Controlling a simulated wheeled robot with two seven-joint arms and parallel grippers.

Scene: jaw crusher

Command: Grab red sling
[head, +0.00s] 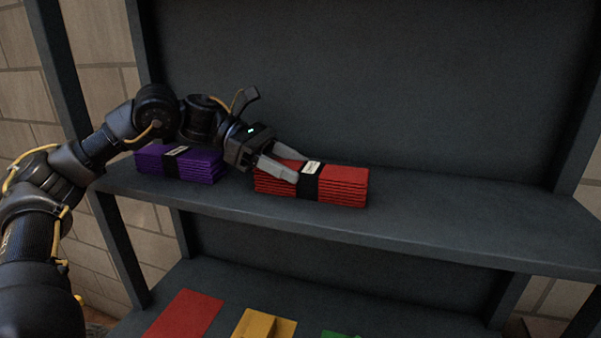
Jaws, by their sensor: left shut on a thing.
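The red sling (340,187) is a folded stack with a black band and a white label around its middle. It lies on the upper shelf (450,225) of a dark rack. My left gripper (285,171) reaches in from the left and is shut on the left part of the red sling, at its top. The sling appears to rest on the shelf. The fingertips partly cover its upper left side. My right gripper is not in view.
A folded purple sling (165,164) with a black band lies to the left on the same shelf, partly behind my left arm. The shelf's right side is clear. Below, a lower shelf holds a flat red piece (184,315), a yellow piece (262,325) and a green piece (337,334).

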